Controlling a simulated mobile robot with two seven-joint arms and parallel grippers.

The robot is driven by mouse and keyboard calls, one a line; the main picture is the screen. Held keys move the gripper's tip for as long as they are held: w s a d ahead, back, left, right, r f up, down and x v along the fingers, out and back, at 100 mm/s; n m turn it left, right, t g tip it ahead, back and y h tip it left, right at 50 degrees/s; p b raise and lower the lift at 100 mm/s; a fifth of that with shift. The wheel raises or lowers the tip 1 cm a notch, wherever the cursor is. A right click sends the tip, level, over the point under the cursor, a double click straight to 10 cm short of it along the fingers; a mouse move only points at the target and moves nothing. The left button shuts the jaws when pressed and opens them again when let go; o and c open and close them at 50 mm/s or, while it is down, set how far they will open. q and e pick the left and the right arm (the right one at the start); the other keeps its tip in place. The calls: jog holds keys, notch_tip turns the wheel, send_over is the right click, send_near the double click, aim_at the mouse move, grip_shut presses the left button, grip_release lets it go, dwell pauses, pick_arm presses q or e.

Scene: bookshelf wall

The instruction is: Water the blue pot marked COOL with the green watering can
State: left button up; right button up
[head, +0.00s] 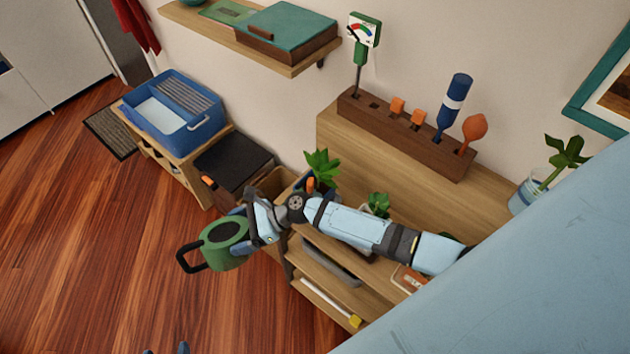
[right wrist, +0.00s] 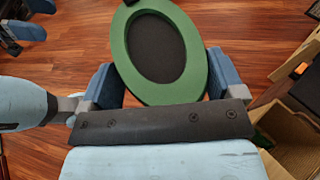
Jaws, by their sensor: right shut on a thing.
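The green watering can (head: 224,250) has a dark round opening and a black handle on its left side. It hangs over the floor, in front of the shelf unit. My right gripper (head: 252,228) is shut on it; in the right wrist view the can (right wrist: 178,92) sits between the two blue fingers. I cannot see its spout. A leafy plant (head: 321,166) stands behind my right forearm, its pot mostly hidden. Another small plant (head: 379,201) stands to its right, its pot also covered. No COOL marking is readable. My left gripper (right wrist: 28,20) shows partly, fingers apart and empty.
A wooden shelf unit (head: 345,140) bears a dark block with several tools, including a meter (head: 363,32). A blue crate (head: 172,112) and a black-topped box (head: 234,162) stand left. A plant in a glass (head: 526,195) is at right. The floor below the can is clear.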

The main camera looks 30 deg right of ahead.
aim_at(202, 242)
jog(key=a+r+p, duration=0.1)
jog(key=a, duration=0.2)
jog(key=a+r+p, duration=0.1)
jog(key=shift+a+r+p, duration=0.15)
jog(key=shift+r+p, duration=0.15)
jog(key=shift+r, duration=0.05)
jog(key=shift+s+a+r, duration=0.1)
jog(key=shift+a+r, duration=0.15)
jog(key=shift+a, duration=0.35)
jog(key=shift+a+r, duration=0.2)
jog(key=shift+a, duration=0.4)
